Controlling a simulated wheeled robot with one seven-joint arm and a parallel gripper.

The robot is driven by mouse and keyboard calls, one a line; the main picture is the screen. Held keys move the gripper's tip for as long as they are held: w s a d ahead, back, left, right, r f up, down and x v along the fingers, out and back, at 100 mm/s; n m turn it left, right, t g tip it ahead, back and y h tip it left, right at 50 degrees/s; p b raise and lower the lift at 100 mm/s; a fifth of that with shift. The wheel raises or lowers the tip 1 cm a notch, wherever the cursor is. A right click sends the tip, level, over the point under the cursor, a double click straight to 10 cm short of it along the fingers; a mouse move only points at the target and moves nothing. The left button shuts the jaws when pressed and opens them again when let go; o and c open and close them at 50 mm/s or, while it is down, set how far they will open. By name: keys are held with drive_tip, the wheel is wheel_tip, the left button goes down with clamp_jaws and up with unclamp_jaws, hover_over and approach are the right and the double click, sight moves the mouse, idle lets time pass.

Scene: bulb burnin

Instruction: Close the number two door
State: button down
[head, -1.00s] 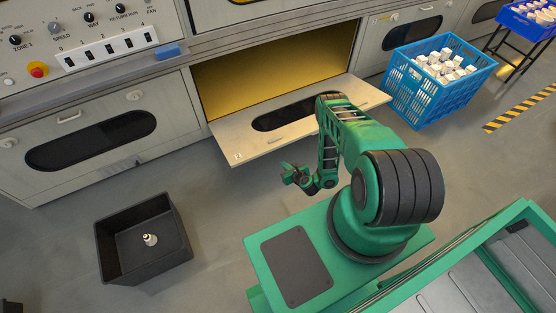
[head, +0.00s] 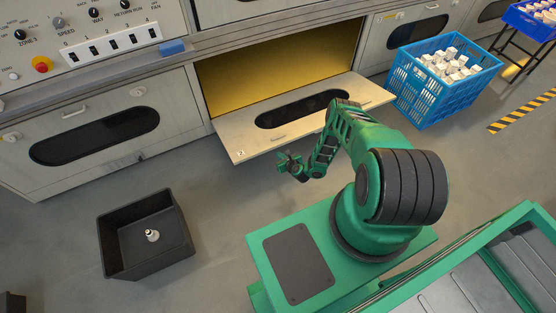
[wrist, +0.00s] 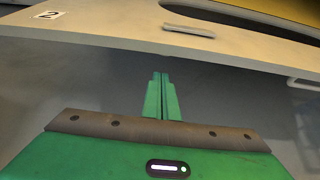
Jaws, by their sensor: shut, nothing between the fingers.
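The number two door (head: 225,137) is open, folded down and out from its yellow-lined compartment (head: 270,70). It has a dark oval window (head: 300,108) and a "2" label at its front left corner. In the wrist view the door (wrist: 115,24) spans the top, with its "2" label (wrist: 49,15) at left and its handle (wrist: 188,30) near the middle. My gripper (head: 283,160) is just in front of the door's free edge. In the wrist view my gripper (wrist: 160,78) is shut and empty, its tips pointing toward the door edge below the handle.
A black bin (head: 113,250) holding a bulb (head: 152,235) stands on the floor at left. A blue crate (head: 430,105) of white boxes stands close to the door's right end. A closed door (head: 60,122) is to the left. Floor between bin and door is clear.

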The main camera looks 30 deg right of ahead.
drive_tip(key=shift+w+r, duration=0.2)
drive_tip(key=shift+r, duration=0.5)
drive_tip(key=shift+w+r, duration=0.2)
drive_tip(key=shift+r, duration=0.45)
